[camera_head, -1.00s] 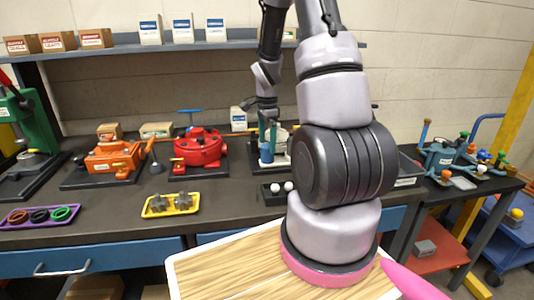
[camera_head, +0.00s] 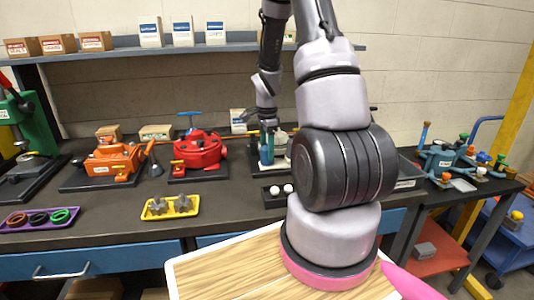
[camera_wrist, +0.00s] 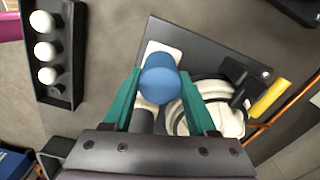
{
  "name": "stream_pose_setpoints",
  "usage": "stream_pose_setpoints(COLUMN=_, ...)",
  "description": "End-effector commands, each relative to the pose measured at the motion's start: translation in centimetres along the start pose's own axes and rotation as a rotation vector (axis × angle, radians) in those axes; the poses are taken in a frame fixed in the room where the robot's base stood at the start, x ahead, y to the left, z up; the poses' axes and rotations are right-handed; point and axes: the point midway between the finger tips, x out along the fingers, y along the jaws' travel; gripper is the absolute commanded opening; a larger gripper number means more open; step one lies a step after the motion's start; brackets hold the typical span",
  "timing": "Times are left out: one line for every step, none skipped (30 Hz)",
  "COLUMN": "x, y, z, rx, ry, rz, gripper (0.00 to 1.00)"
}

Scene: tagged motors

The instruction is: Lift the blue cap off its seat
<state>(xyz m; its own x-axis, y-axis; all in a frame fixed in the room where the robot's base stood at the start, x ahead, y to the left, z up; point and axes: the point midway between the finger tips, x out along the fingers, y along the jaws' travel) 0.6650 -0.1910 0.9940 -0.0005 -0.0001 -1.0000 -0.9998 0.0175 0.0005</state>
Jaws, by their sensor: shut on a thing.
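The blue cap (camera_wrist: 159,84) is round-topped and sits between the teal fingers of my gripper (camera_wrist: 161,76) in the wrist view. My gripper is shut on it, one finger on each side. In the head view the blue cap (camera_head: 265,156) shows small below my gripper (camera_head: 267,138), at the left side of a cream-white motor (camera_head: 284,143). The motor's round body (camera_wrist: 222,108) lies right of the cap in the wrist view, on a dark plate. The cap's underside and seat are hidden, so I cannot tell whether it touches the seat.
A black tray with white balls (camera_wrist: 46,75) lies left of the gripper. A red motor (camera_head: 200,151) and an orange motor (camera_head: 113,158) stand farther left on the bench. A yellow tray (camera_head: 171,207) holds grey gears. A shelf (camera_head: 190,50) runs behind my arm.

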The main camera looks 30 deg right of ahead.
Motion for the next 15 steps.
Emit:
stream_pose_setpoints(x=-0.6, y=-0.1, z=0.0, rx=-0.001, ry=0.001, rz=-0.004, gripper=0.04)
stream_pose_setpoints(x=-1.0, y=-0.1, z=0.0, rx=-0.001, ry=0.001, rz=-0.003, gripper=0.04)
stream_pose_setpoints(x=-1.6, y=-0.1, z=0.0, rx=-0.001, ry=0.001, rz=-0.005, gripper=0.04)
stream_pose_setpoints(x=-2.2, y=-0.1, z=0.0, rx=0.000, ry=0.001, rz=-0.006, gripper=0.04)
stream_pose_setpoints(x=-2.8, y=-0.1, z=0.1, rx=-0.001, ry=0.001, rz=-0.006, gripper=0.04)
stream_pose_setpoints(x=-3.7, y=-0.1, z=0.0, rx=-0.001, ry=0.001, rz=-0.006, gripper=0.04)
stream_pose_setpoints(x=-4.3, y=-0.1, z=0.0, rx=0.000, ry=0.002, rz=-0.006, gripper=0.04)
stream_pose_setpoints(x=-5.0, y=-0.1, z=0.0, rx=0.000, ry=0.001, rz=-0.006, gripper=0.04)
stream_pose_setpoints(x=-5.8, y=-0.1, z=0.0, rx=0.000, ry=0.001, rz=-0.005, gripper=0.04)
stream_pose_setpoints(x=-6.4, y=-0.1, z=0.0, rx=-0.001, ry=0.002, rz=-0.006, gripper=0.04)
stream_pose_setpoints(x=-6.9, y=-0.1, z=0.0, rx=-0.001, ry=0.001, rz=-0.005, gripper=0.04)
stream_pose_setpoints(x=-7.6, y=-0.1, z=0.1, rx=-0.001, ry=0.001, rz=-0.005, gripper=0.04)
stream_pose_setpoints(x=-8.0, y=-0.1, z=0.1, rx=-0.001, ry=0.001, rz=-0.005, gripper=0.04)
stream_pose_setpoints(x=-8.5, y=-0.1, z=0.0, rx=-0.001, ry=0.001, rz=-0.005, gripper=0.04)
stream_pose_setpoints(x=-9.0, y=-0.1, z=0.0, rx=0.000, ry=0.000, rz=-0.003, gripper=0.04)
